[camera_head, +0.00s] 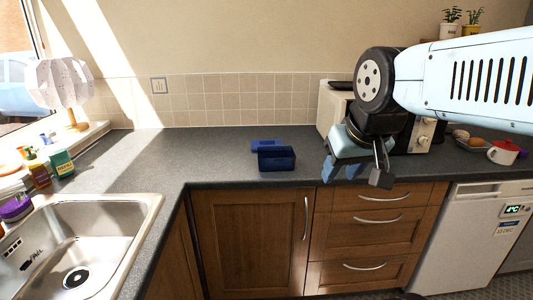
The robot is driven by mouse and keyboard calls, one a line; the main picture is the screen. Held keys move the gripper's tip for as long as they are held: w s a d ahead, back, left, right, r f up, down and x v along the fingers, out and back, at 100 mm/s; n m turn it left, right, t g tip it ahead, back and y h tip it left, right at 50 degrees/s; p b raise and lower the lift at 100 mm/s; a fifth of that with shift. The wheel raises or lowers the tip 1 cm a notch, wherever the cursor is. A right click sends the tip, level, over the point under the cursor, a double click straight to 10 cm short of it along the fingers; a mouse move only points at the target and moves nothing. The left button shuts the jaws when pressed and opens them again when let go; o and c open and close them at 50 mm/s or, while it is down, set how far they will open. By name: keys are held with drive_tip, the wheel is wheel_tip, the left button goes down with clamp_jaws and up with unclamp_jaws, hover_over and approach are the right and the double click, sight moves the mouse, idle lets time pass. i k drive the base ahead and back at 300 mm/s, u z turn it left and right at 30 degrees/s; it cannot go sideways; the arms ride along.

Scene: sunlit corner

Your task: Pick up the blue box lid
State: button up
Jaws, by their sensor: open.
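A dark blue open box (277,159) stands on the grey counter near its front edge. A flatter blue piece, which looks like the blue box lid (264,146), lies just behind it. The box hides part of the lid's front, and I cannot tell whether the two touch. My gripper (355,174) is open and points down to the right of the box, near the counter's front edge. It is apart from both blue pieces, and nothing shows between its fingers.
A steel sink (80,245) is at the left, with bottles beside it. A cream microwave-like appliance (333,108) stands behind my arm. A red-lidded pot (504,152) and a bowl (471,145) are at the right. The counter left of the box is clear.

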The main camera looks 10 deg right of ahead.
sight(255, 143)
drive_tip(key=z, duration=0.2)
drive_tip(key=i, duration=1.3)
drive_tip(key=u, duration=0.3)
